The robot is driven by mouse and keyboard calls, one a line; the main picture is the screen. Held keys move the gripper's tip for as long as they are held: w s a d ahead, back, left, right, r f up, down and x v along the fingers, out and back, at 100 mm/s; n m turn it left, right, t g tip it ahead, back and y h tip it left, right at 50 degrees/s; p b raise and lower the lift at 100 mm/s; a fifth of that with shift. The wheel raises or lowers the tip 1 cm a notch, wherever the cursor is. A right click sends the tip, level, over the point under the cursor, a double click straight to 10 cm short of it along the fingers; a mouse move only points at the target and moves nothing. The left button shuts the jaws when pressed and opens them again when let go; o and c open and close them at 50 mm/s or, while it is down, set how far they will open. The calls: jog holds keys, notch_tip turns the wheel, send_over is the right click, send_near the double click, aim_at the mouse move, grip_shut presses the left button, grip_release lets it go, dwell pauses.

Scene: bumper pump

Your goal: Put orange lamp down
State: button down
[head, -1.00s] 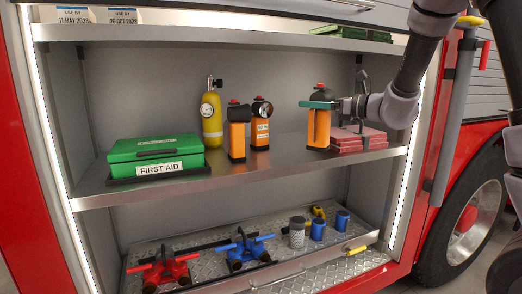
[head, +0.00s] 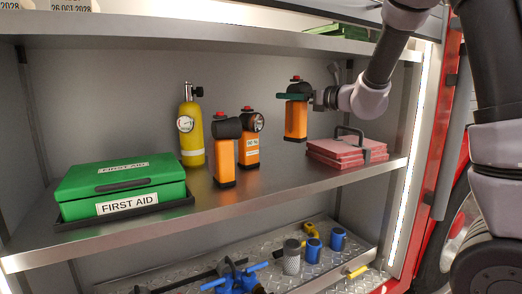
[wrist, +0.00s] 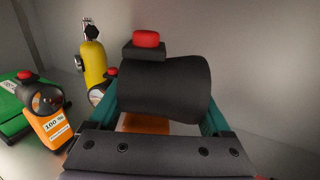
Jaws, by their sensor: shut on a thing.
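The orange lamp (head: 296,120), with a black head and red button, is upright in my gripper (head: 293,96). The teal fingers are shut around it just below the head. In the head view its base appears a little above the middle shelf (head: 270,192), left of the red cases. In the wrist view the lamp's black head (wrist: 165,88) fills the middle between the fingers of my gripper (wrist: 160,115), and most of its orange body is hidden. Two similar orange lamps, a front one (head: 224,160) and a rear one (head: 249,150), stand on the shelf to the left.
A yellow cylinder (head: 192,148) and a green first aid box (head: 122,188) stand farther left. Stacked red cases (head: 340,153) with a black handle lie right of the held lamp. Bare shelf lies between the standing lamps and the cases. The upper shelf (head: 250,47) is overhead.

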aim_at(290, 124)
notch_tip(290, 124, down, 9)
jog(key=shift+r, duration=0.15)
dwell(0.4)
grip_release()
